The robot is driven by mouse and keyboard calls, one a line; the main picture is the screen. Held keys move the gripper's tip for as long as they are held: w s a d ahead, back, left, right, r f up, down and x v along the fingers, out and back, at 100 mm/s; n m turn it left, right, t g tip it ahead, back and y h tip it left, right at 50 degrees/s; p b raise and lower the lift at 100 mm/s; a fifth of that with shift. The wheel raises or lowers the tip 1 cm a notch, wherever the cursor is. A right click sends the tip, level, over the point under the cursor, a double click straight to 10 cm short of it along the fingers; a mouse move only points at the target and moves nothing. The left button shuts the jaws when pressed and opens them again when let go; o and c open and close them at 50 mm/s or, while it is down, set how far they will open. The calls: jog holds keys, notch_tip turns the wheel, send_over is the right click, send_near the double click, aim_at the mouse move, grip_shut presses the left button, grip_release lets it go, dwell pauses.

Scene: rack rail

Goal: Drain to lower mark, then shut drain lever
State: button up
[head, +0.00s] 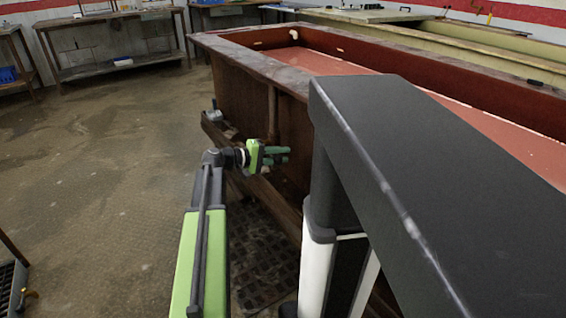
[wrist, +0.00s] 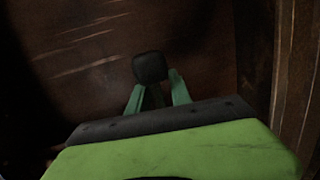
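The big tank (head: 262,92) has brown wooden walls and holds reddish liquid (head: 325,62). No level mark can be made out. My gripper (head: 280,155) is low beside the tank's near side wall, pointing right toward it. In the wrist view, the two green fingers of my gripper (wrist: 155,88) stand apart. A dark rounded block (wrist: 150,67) shows at their tips, with a dark part running down between them. I cannot tell whether this is the drain lever or whether the fingers press on it.
A wooden rail (head: 228,140) runs low along the tank wall, with a small grey fitting (head: 218,118) on it. A dark floor grate (head: 262,255) lies below. Open floor (head: 100,180) spreads to the left. A workbench (head: 115,68) stands at the back.

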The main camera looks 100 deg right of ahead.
jog(key=shift+o, duration=0.4)
jog(key=shift+w, duration=0.1)
jog(key=p+v, duration=0.3)
jog(key=v, duration=1.4)
jog(key=shift+w+a+r, duration=0.1)
jog(key=shift+w+a, duration=0.05)
